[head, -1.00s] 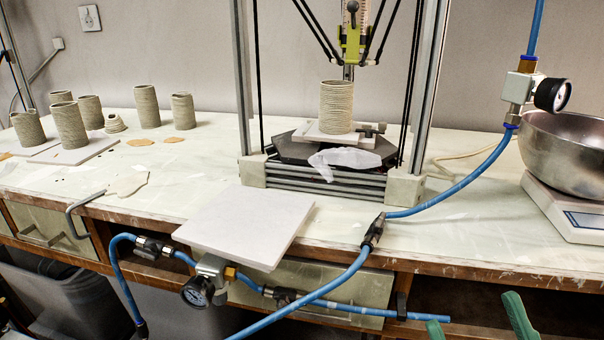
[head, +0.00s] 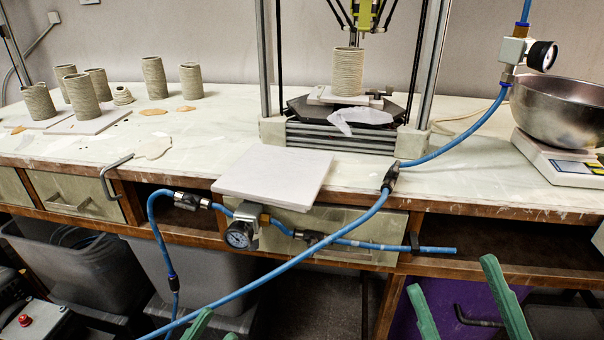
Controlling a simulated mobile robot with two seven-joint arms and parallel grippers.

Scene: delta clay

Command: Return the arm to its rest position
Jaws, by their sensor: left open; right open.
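My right gripper (head: 450,273) shows at the bottom right in the head view. Its two green fingers stand well apart with nothing between them, in front of the bench. My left gripper (head: 216,325) shows only by its green fingertips at the bottom edge, left of the middle. They are apart, and no held object shows. The rest of the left arm is out of view. Both grippers appear below the bench top in the picture, clear of the clay pieces.
A white square board (head: 272,173) overhangs the bench's front edge. A blue hose (head: 330,252) with a gauge (head: 238,235) crosses in front. A clay printer holds a ribbed cylinder (head: 348,72). Several clay cylinders (head: 154,78) stand left. A metal bowl (head: 560,110) sits on a scale (head: 562,160).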

